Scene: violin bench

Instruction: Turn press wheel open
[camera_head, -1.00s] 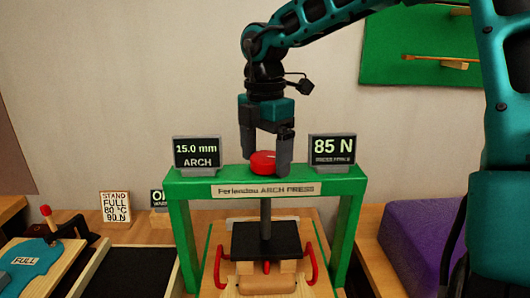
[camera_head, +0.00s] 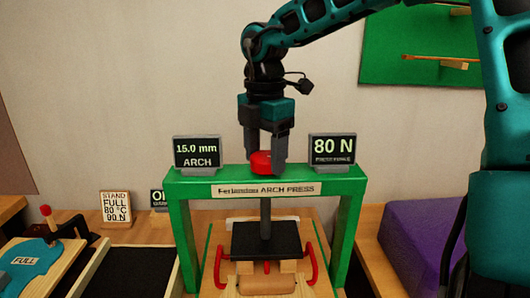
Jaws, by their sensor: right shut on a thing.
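The red press wheel (camera_head: 261,162) sits on top of the green arch press frame (camera_head: 190,183). My right gripper (camera_head: 264,158) points down from above, with its fingers on either side of the wheel and shut on it. The press screw (camera_head: 266,218) runs down from the frame to a black plate (camera_head: 258,240). The right display (camera_head: 332,148) reads 80 N, and the left display (camera_head: 196,153) reads 15.0 mm ARCH. My left gripper is not in view.
A stand sign (camera_head: 115,208) and a dark tray (camera_head: 122,272) are on the left, near a teal piece labelled FULL (camera_head: 28,260). A purple block (camera_head: 425,235) lies on the right. A green board (camera_head: 415,50) hangs on the wall.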

